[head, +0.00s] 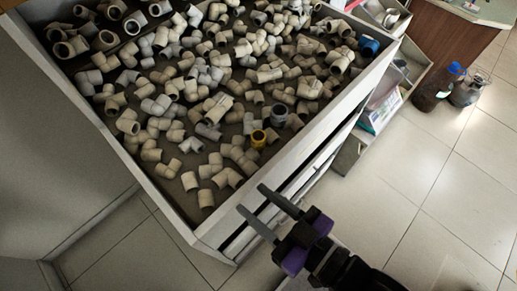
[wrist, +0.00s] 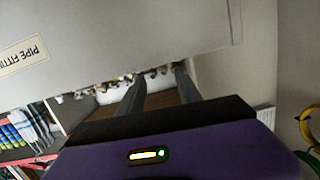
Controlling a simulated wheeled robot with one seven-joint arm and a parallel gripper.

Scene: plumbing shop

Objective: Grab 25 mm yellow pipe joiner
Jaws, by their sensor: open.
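The yellow pipe joiner (head: 258,139) lies in the big bin of fittings, near the bin's front right edge in the head view. It is a short yellow piece with a dark opening facing up, among grey and white fittings. My gripper (head: 252,205) is open and empty, outside the bin, in front of its front right wall and apart from the joiner. In the wrist view my gripper (wrist: 157,82) shows its two spread fingers. The joiner cannot be made out in the wrist view.
The bin (head: 307,139) has a raised pale rim between my gripper and the fittings. A blue fitting (head: 369,46) lies at the bin's right corner. Bottles (head: 438,86) stand on the tiled floor at right. A labelled pale panel (wrist: 120,40) fills the wrist view's top.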

